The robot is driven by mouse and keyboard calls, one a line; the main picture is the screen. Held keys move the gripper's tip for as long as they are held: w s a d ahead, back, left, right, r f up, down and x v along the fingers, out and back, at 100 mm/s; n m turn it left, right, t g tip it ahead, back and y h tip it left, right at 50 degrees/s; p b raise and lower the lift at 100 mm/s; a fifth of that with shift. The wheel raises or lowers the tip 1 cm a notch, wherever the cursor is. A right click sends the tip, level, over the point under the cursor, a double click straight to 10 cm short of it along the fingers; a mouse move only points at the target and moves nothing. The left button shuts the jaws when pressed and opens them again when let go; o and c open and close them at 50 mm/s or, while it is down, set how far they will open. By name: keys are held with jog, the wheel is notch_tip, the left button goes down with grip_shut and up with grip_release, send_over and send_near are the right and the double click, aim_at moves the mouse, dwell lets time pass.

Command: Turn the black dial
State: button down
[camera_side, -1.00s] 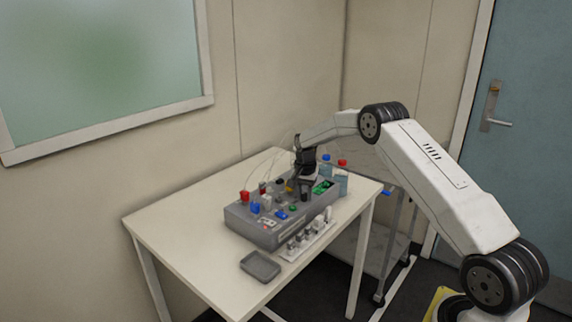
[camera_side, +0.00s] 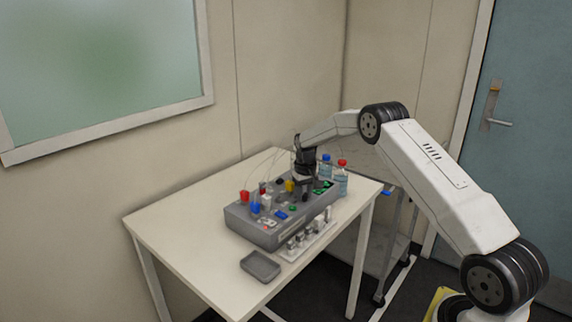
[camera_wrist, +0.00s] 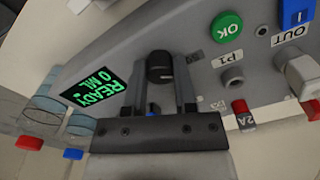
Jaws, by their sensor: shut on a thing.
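The black dial (camera_wrist: 160,66) sits on the grey device panel between the two dark fingers of my gripper (camera_wrist: 160,84) in the wrist view. The fingers are closed on the dial from both sides. In the side view my gripper (camera_side: 303,188) points down at the right part of the grey device (camera_side: 262,232), and it hides the dial there. A screen (camera_wrist: 98,86) beside the left finger reads "READY 0 ML" in green.
A green OK button (camera_wrist: 227,26), a P1 knob (camera_wrist: 232,78) and a blue switch (camera_wrist: 296,14) lie near the dial. Capped bottles (camera_side: 341,184) stand behind the device. A grey tray (camera_side: 260,266) and bare table lie in front.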

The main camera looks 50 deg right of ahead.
aim_at(304, 194)
dwell(0.3)
jog(key=shift+c, duration=2)
grip_release()
jog(key=shift+r, duration=0.15)
jog(key=shift+r, duration=3.8)
